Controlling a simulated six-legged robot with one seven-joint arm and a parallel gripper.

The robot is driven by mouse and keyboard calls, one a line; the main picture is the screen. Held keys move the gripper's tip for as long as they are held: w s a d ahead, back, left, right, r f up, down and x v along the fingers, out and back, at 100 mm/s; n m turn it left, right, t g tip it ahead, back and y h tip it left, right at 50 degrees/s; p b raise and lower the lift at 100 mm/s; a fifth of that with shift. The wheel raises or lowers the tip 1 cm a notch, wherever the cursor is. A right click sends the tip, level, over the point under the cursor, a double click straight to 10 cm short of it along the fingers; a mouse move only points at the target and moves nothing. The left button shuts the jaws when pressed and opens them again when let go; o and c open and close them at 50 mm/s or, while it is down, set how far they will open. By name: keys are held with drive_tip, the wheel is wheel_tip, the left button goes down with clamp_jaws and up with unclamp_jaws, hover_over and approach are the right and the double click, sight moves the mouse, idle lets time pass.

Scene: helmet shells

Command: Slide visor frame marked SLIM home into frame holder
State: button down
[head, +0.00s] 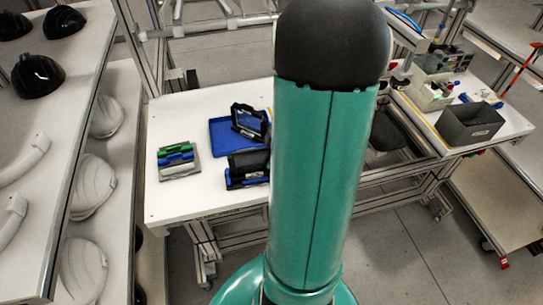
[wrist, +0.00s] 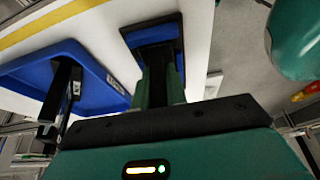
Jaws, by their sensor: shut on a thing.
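In the wrist view my gripper (wrist: 162,88) points at a black and blue block, which looks like the frame holder (wrist: 152,32). My gripper is shut on a dark piece between its fingers, which I take to be the visor frame (wrist: 156,66); its marking is not readable. The fingers hide much of it, and I cannot tell how far it sits in the holder. In the head view the black and blue holder (head: 236,178) stands near the table's front, partly behind my arm. My arm hides my gripper there.
A blue tray (head: 222,146) holds an upright black frame (head: 249,121); the tray (wrist: 35,65) is left of my gripper in the wrist view. A grey tray with green and blue pieces (head: 178,160) lies left. The table's front left is clear. Shelves with helmet shells stand left.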

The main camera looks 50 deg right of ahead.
drive_tip(key=shift+f, duration=0.2)
drive_tip(key=c, duration=1.3)
unclamp_jaws()
drive_tip(key=shift+c, duration=0.2)
drive_tip(key=v, duration=1.3)
drive_tip(key=shift+d+r, duration=0.15)
drive_tip(key=shift+r, duration=0.15)
drive_tip(key=w+a+r+m+h, duration=0.1)
drive_tip(key=w+a+r+m, duration=0.15)
drive_tip(key=a, duration=0.45)
drive_tip(key=w+a+r+m+h, duration=0.1)
drive_tip(key=w+a+r+m, duration=0.15)
drive_tip(key=a, duration=0.55)
drive_tip(key=s+a+r+m+t, duration=0.1)
drive_tip(key=a+r+m, duration=0.1)
drive_tip(key=a, duration=0.6)
drive_tip(key=s+a+r+m+t+h, duration=0.1)
drive_tip(key=s+a+r+m, duration=0.1)
drive_tip(key=a, duration=0.6)
drive_tip(key=shift+s+m+t+h, duration=0.3)
drive_tip(key=shift+m+t, duration=0.1)
drive_tip(key=shift+m, duration=0.4)
